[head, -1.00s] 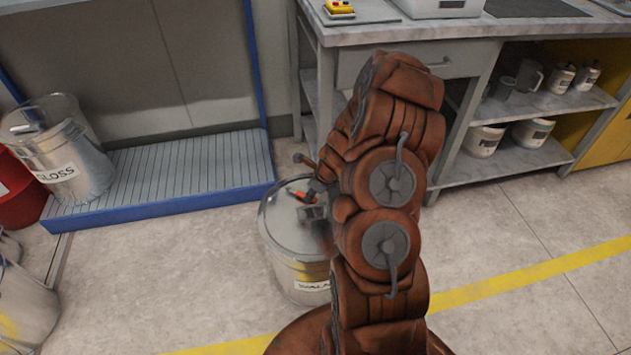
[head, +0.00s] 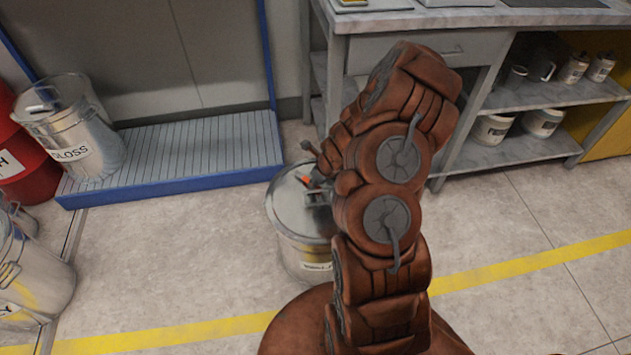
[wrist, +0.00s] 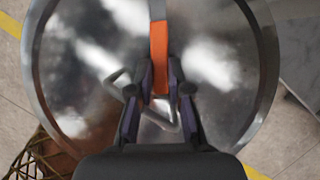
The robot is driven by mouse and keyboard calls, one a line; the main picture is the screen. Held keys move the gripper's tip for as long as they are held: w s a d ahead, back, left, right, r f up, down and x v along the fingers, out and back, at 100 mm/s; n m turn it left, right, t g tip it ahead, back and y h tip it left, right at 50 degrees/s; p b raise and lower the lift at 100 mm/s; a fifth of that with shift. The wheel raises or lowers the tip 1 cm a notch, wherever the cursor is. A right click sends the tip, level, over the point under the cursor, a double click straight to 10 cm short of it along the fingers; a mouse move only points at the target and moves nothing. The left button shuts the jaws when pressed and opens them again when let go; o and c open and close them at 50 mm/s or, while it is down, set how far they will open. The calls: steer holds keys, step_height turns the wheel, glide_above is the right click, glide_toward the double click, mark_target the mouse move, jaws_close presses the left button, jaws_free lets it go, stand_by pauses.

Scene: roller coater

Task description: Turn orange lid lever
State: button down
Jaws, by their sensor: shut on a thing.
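The orange lid lever (wrist: 159,45) lies across the shiny round metal lid (wrist: 85,75) in the wrist view. My gripper (wrist: 160,92) is shut on the near end of the lever, one finger on each side. A bent grey metal loop on the lid shows around the fingertips. In the head view the lidded can (head: 300,240) stands on the floor with a label on its front. A small bit of the lever (head: 304,181) shows beside my gripper (head: 316,192). My arm hides the can's right side.
A workbench (head: 450,18) with shelves of cans and mugs stands behind to the right. A blue-edged grated platform (head: 200,155) carries a GLOSS can (head: 85,145) at the left, beside a red drum (head: 22,160). More cans stand at the left edge. The front floor is clear.

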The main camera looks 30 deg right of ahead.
steer(key=c, duration=1.1)
jaws_free()
steer(key=shift+b, duration=0.3)
